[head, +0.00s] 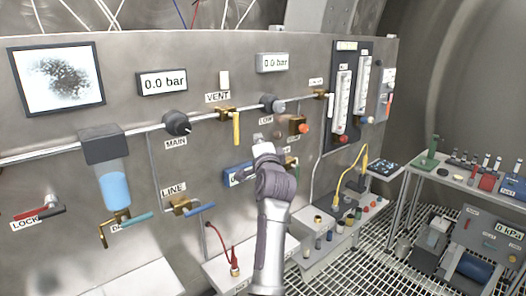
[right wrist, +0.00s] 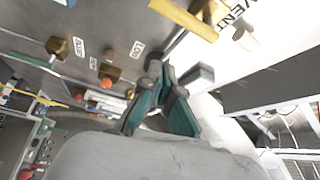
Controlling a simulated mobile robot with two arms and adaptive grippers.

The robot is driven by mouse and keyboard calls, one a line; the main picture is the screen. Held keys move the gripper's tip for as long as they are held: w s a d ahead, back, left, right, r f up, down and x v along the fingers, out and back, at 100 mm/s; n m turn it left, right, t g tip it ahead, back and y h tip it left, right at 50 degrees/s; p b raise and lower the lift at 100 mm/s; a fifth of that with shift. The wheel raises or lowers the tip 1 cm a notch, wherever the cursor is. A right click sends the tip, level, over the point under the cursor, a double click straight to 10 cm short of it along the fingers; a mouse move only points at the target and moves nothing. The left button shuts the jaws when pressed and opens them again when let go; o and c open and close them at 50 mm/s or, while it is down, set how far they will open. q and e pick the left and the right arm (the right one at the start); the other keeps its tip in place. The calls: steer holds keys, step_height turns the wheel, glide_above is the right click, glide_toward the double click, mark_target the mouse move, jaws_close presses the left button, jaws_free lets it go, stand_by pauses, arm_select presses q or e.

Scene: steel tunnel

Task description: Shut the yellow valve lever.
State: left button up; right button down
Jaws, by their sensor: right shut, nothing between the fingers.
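The yellow valve lever (head: 236,128) hangs straight down from a brass valve (head: 226,113) on the horizontal pipe, under the VENT label (head: 218,97). In the right wrist view the yellow lever (right wrist: 184,18) crosses the top, beside the VENT label. My right gripper (right wrist: 166,72) is shut and empty, its dark green fingers pointing toward the panel, apart from the lever. In the head view my right wrist (head: 273,181) is below and right of the lever and its fingers are hard to make out. My left gripper is not in view.
A black MAIN knob (head: 177,123) and another knob (head: 269,103) flank the lever on the pipe. A blue-handled LINE valve (head: 185,206) is below. Flowmeter tubes (head: 342,92) stand at right. A side table (head: 474,178) holds several tools.

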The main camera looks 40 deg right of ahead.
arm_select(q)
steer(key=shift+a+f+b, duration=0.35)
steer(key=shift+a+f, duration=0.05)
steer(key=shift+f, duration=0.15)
arm_select(e)
steer(key=v, duration=0.3)
steer(key=shift+s+r, duration=0.15)
steer(key=shift+s, duration=0.05)
